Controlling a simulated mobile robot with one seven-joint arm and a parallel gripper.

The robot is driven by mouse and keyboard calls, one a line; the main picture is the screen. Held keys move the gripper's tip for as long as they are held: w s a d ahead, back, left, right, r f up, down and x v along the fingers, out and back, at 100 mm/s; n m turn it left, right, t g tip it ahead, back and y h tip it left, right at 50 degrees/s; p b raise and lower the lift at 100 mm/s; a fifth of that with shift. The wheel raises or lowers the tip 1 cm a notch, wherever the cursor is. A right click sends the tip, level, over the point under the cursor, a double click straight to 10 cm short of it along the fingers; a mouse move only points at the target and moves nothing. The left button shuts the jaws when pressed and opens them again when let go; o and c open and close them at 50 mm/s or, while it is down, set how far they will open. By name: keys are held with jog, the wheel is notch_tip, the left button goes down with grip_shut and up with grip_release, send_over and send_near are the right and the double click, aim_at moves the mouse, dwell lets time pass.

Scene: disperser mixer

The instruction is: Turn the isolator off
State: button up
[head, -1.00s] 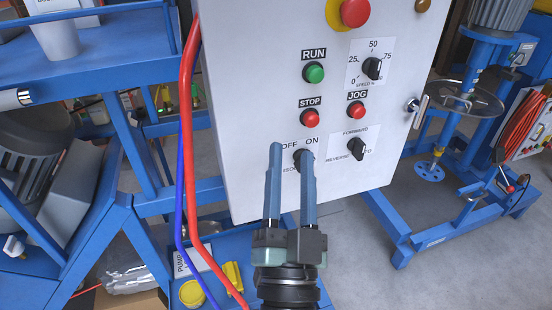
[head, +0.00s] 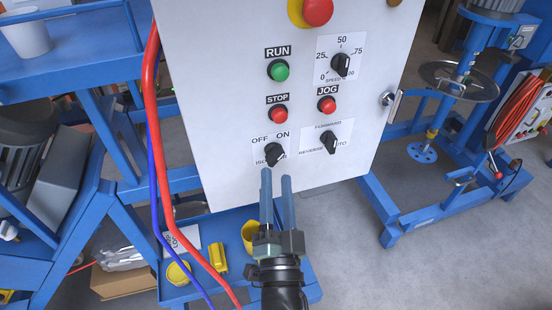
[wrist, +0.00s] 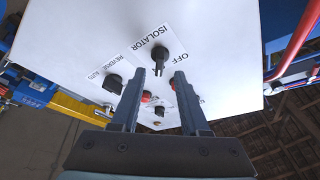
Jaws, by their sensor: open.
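The isolator knob (head: 274,154) is a black rotary switch low on the white control panel (head: 220,110), under the words OFF and ON. Its grip bar appears slanted toward ON at the upper right. My gripper (head: 276,176) is open, with two blue-grey fingers pointing at the panel just below the knob. In the wrist view the knob (wrist: 160,56) shows upside down beyond and between the tips of my gripper (wrist: 160,74). Nothing is between the fingers, and they appear clear of the knob. The fingers partly cover the ISOLATOR label in the head view.
The forward/reverse knob (head: 330,142) is right of the isolator. The red STOP button (head: 278,115) and red JOG button (head: 327,105) are above. A red hose (head: 153,110) runs down the panel's left edge. A blue shelf (head: 240,292) with yellow items lies below.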

aim_at(276, 162)
jog(key=shift+x, duration=2.1)
grip_shut()
